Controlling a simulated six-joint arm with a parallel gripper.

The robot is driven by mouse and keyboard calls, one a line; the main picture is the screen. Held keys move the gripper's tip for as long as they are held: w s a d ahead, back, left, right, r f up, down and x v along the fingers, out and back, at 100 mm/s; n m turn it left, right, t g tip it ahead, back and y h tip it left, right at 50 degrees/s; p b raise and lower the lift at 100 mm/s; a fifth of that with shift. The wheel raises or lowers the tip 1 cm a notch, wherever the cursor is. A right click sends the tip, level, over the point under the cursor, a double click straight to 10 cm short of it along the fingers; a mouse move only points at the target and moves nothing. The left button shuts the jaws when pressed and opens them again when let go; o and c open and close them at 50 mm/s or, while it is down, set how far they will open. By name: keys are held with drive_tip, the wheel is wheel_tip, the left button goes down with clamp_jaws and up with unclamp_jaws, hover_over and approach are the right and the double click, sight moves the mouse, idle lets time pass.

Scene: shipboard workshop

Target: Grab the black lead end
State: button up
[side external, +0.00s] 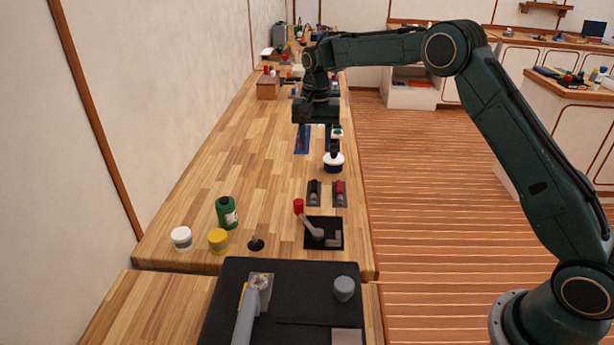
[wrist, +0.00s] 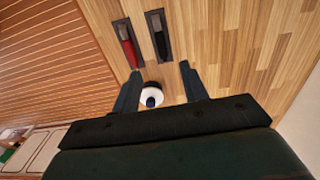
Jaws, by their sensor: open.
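The black lead end (side external: 314,193) lies in a dark holder on the bench, left of the red lead end (side external: 340,192). In the wrist view, the black lead end (wrist: 159,42) shows at the top, right of the red lead end (wrist: 126,42). My gripper (side external: 318,140) is above the bench, farther along it than the lead ends. Its fingers (wrist: 159,76) are apart with nothing between them in the grip. The black lead end lies beyond the fingertips in the wrist view, clear of them.
A red-knobbed lever on a black plate (side external: 323,233) is in front. A green bottle (side external: 227,212) and yellow jar (side external: 218,240) stand left. The middle-left bench is clear.

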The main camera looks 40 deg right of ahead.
hover_over(314, 187)
wheel_tip(314, 187, down, 8)
drive_tip(key=shift+d+r, duration=0.15)
drive_tip(key=shift+r, duration=0.1)
drive_tip(key=shift+f, duration=2.6)
drive_tip(key=c, duration=0.9)
clamp_jaws()
drive_tip(key=shift+r, duration=0.2)
wheel_tip(314, 187, up, 20)
drive_tip(key=shift+f, duration=0.15)
